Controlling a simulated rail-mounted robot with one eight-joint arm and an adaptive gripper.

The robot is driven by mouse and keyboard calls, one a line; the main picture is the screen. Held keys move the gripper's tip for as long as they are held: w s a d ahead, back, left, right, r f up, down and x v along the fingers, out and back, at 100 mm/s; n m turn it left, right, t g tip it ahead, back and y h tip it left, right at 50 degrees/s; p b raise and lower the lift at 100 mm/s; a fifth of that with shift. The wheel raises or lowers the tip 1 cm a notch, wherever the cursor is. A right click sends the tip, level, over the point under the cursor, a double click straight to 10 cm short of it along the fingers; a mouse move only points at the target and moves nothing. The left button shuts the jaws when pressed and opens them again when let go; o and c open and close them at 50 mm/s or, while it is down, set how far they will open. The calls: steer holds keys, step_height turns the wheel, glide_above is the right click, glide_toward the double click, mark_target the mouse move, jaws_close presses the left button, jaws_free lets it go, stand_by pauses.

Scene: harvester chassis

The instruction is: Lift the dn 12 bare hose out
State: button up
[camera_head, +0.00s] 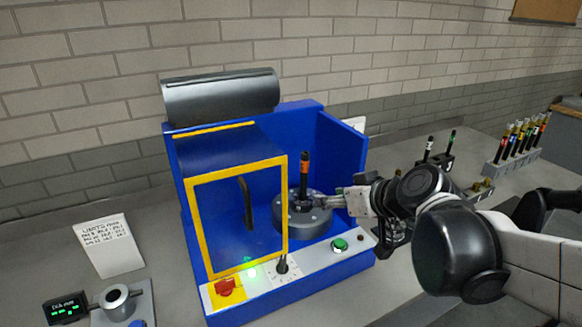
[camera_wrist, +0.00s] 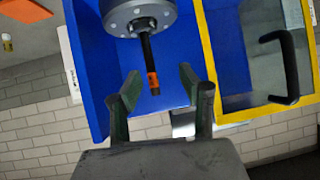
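A black hose with an orange band (camera_head: 305,168) stands upright in the round grey die head (camera_head: 290,222) of the blue machine. It also shows in the wrist view (camera_wrist: 148,50), where the picture is upside down and the banded end points down. My gripper (camera_head: 321,201) reaches in from the right, low beside the hose near the top of the head. In the wrist view my gripper (camera_wrist: 159,76) has its two fingers spread, with the hose appearing in the gap between them. I see no finger contact; the exact depth is unclear.
The machine's yellow-framed door (camera_head: 237,215) stands left of the head, with a dark handle. A front panel carries a red button (camera_head: 228,288) and a green button (camera_head: 340,244). A rack of several banded hoses (camera_head: 515,147) stands at the right. A gauge display (camera_head: 65,309) is at the lower left.

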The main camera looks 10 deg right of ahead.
steer(key=t, duration=0.2)
glide_toward(307, 172)
steer(key=shift+n+y, duration=0.4)
steer(key=shift+p+x, duration=0.7)
steer(key=shift+x, duration=4.9)
steer(key=shift+d+f, duration=0.1)
steer(key=shift+d, duration=0.05)
steer(key=shift+c, duration=0.4)
jaws_close()
